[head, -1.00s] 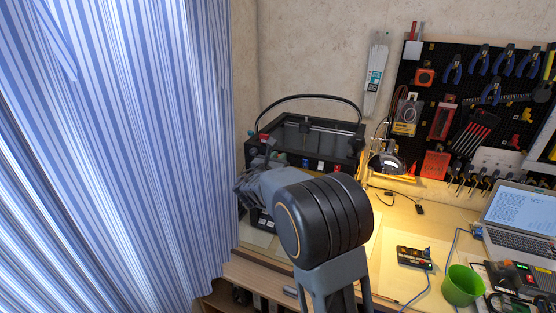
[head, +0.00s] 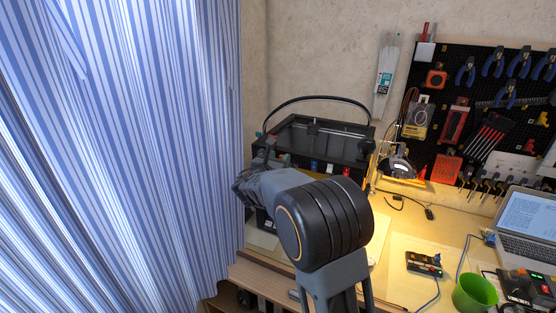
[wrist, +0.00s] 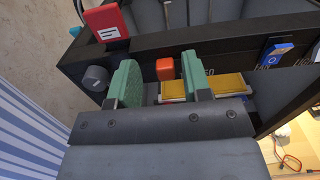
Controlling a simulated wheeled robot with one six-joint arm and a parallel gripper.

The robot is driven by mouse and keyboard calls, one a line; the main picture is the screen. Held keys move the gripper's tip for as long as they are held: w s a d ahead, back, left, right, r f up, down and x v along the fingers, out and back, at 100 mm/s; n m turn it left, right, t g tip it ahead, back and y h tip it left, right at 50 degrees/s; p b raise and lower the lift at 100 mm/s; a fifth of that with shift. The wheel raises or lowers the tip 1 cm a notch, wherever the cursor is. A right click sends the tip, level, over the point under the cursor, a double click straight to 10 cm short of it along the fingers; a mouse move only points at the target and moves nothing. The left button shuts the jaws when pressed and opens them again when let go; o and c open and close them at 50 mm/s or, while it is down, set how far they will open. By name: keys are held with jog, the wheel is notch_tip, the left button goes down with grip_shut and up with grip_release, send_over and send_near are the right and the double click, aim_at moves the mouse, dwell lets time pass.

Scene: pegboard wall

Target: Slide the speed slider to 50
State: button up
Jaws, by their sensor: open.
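The machine (head: 320,150) is a black box with a clear top on the bench, in the middle of the head view. In the wrist view its front panel (wrist: 235,52) fills the upper part. A small orange-red knob (wrist: 165,69), possibly the speed slider's, shows between the green fingertips of my open gripper (wrist: 159,72). I cannot tell whether they touch it. Yellow panels (wrist: 227,84) lie behind and right of the right finger. The lettering is partly hidden, and no slider value is readable. In the head view my arm hides the fingertips.
A grey round knob (wrist: 95,78), a red tab (wrist: 107,22) and a blue switch (wrist: 278,54) are nearby on the machine. A striped curtain (head: 120,150) hangs at left. A lamp (head: 397,166), a laptop (head: 525,215) and a green cup (head: 474,293) stand at right.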

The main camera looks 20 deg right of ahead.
jog(key=b+v, duration=0.2)
jog(key=v, duration=1.1)
jog(key=shift+s+a+b, duration=0.25)
jog(key=shift+a+b, duration=0.1)
jog(key=s+d+f+m+g+y, duration=0.2)
jog(key=s+f+m+g+y, duration=0.2)
jog(key=s+f+m+g, duration=0.5)
jog(key=s+a+f+m+y, duration=0.2)
jog(key=s+m+y, duration=0.7)
jog(key=m, duration=0.8)
jog(key=shift+s+a+f+m+t, duration=0.2)
jog(key=shift+s+f+m+t, duration=0.15)
jog(key=shift+s, duration=1.5)
